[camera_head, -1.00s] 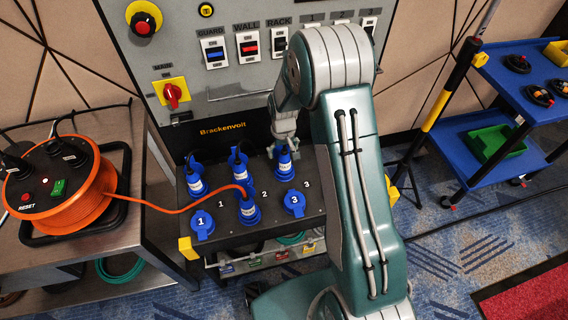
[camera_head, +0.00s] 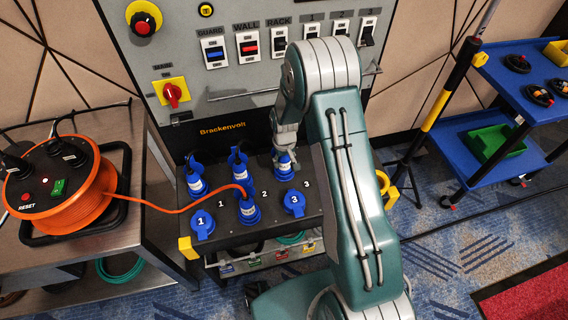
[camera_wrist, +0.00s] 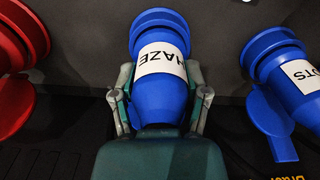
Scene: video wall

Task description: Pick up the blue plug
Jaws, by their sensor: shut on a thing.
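The blue plug (camera_wrist: 158,62) with a white label reading HAZE stands in the wrist view between the two fingers of my gripper (camera_wrist: 160,98), which is shut on its body. In the head view the plug (camera_head: 284,171) is upright at the back right of the dark socket box (camera_head: 226,236), with my gripper (camera_head: 284,148) over its top. Whether the plug is still seated in its socket cannot be told. A blue plug with a cord (camera_head: 248,209) and two more blue plugs (camera_head: 196,183) stand close by.
Blue lidded sockets marked 1 (camera_head: 202,226) and 3 (camera_head: 294,203) are in the front row. An orange cable reel (camera_head: 62,188) sits on the left table. In the wrist view a red connector (camera_wrist: 15,65) and another labelled blue plug (camera_wrist: 275,65) flank my gripper.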

